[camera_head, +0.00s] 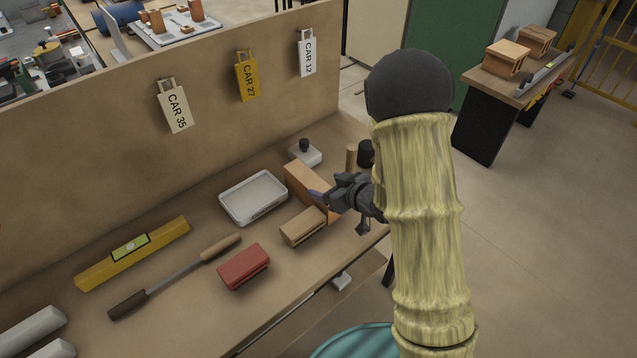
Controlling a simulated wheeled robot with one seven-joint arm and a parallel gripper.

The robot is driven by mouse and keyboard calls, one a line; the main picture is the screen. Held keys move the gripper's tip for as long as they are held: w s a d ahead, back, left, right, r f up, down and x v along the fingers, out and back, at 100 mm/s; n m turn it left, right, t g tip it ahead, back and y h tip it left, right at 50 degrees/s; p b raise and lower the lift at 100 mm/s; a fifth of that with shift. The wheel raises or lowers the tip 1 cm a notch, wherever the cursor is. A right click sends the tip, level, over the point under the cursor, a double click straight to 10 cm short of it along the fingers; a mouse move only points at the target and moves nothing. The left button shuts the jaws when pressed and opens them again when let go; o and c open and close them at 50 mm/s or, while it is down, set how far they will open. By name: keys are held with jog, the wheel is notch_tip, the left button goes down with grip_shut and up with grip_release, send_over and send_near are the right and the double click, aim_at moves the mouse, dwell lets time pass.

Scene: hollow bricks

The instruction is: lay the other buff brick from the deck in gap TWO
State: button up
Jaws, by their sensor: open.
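A buff brick (303,227) lies on the wooden bench, with ridges along its lower side. A larger orange-tan block (308,184) lies just behind it. My gripper (327,199) is open at the right end of these two, close to the block and partly covering it; I cannot tell whether it touches either. A red brick (244,266) lies to the left of the buff brick. Two more buff bricks, a nearer one (506,59) and a farther one (537,39), sit on a separate table at upper right. I can read no gap marked TWO.
A white tray (225,206), a yellow spirit level (103,268) and a two-handled tool (180,272) lie on the bench. A grey piece with a black knob (305,155) and dark cylinder stand behind my gripper. A tagged upright board (210,125) backs the bench.

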jog(key=v, duration=0.4)
dwell(0.5)
jog(key=s+d+r+m+g+h, duration=0.25)
jog(key=s+d+m+h, duration=0.35)
jog(key=d, duration=0.4)
jog(key=s+r+m+g+h, duration=0.2)
jog(key=s+g, duration=0.2)
jog(key=s, duration=0.6)
jog(key=shift+s+r, duration=0.35)
jog(key=shift+r, duration=0.05)
jog(key=shift+o, duration=0.4)
